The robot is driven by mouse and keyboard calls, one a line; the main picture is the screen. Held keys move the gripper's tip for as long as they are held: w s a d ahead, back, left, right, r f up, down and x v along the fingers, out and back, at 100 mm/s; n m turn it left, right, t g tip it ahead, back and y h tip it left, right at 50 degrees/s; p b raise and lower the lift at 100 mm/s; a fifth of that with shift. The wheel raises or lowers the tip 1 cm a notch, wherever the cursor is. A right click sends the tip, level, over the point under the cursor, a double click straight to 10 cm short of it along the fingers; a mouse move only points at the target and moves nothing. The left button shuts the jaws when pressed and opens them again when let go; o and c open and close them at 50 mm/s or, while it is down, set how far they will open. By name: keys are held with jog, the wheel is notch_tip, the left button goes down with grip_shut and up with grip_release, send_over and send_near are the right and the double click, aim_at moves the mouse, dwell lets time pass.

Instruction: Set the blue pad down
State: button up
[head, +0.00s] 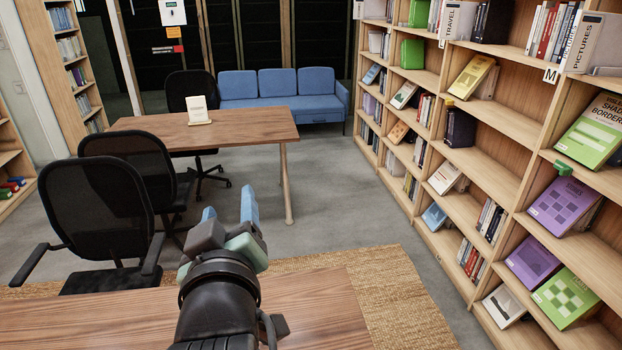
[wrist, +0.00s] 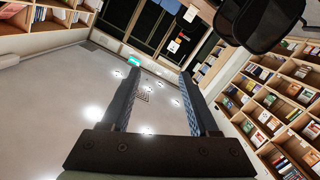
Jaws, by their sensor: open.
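My gripper (head: 229,207) is above the near wooden table in the head view, with its two blue fingers pointing up and away from me. In the wrist view the gripper (wrist: 160,73) has its fingers wide apart, and nothing shows between them. I cannot make out a separate blue pad in either view. The near table (head: 330,308) shows only in part, with my arm in front of it, and its visible top is bare.
A far table (head: 250,122) holds a white sign (head: 199,110). Black chairs (head: 98,208) stand at the left, and a blue sofa (head: 277,92) is at the back. A tall bookcase (head: 480,215) lines the right. Grey floor (head: 345,205) lies open between table and bookcase.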

jog(key=s+d+r+m+t+h, duration=0.1)
jog(key=s+d+r+m+t, duration=0.1)
jog(key=r, duration=0.7)
jog(key=s+d+r+m+t+h, duration=0.1)
jog(key=s+d+r+m+t, duration=0.2)
jog(key=r, duration=0.7)
jog(key=s+d+r+m+t+h, duration=0.2)
jog(key=s+d+r+m+t, duration=0.1)
jog(key=s+d+r+t, duration=0.3)
notch_tip(320, 180, up, 4)
jog(key=shift+s+d+f, duration=0.25)
jog(key=shift+s+d, duration=0.45)
jog(key=shift+d, duration=0.3)
jog(key=shift+c, duration=0.7)
jog(key=shift+f, duration=0.1)
jog(key=shift+c, duration=0.2)
